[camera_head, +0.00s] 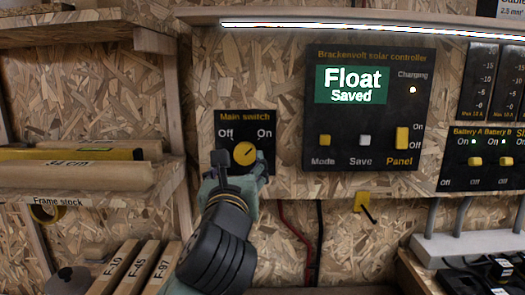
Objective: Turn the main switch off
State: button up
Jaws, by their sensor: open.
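The main switch (244,153) is a yellow round knob on a small black panel (228,125) marked "Off" at left and "On" at right. A dark line on the knob slants up to the right, toward "On". My gripper (238,183) is just below the knob, in front of the panel's lower part, with its fingers apart. It looks empty. I cannot tell whether a finger touches the knob. My gripper and arm hide the lower edge of the panel.
A solar controller (367,108) reading "Float Saved" is right of the switch. Battery switches (475,161) are further right. A wooden shelf (95,192) with long stock juts out at left. Boards (135,266) stand below it. Red and black cables (300,235) hang below the controller.

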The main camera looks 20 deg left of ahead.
aim_at(245, 157)
jog(key=shift+m+g, duration=0.4)
jog(key=shift+m, duration=0.4)
jog(key=p+x, duration=0.1)
jog(key=x, duration=0.3)
jog(key=f+x, duration=0.1)
jog(key=x, duration=0.3)
jog(key=f+p+x, duration=0.1)
jog(key=x, duration=0.2)
jog(key=shift+w+d+r+p, duration=0.1)
jog(key=shift+w+d+p, duration=0.2)
jog(key=shift+w, duration=0.2)
jog(key=shift+c, duration=0.2)
jog(key=c, duration=1.1)
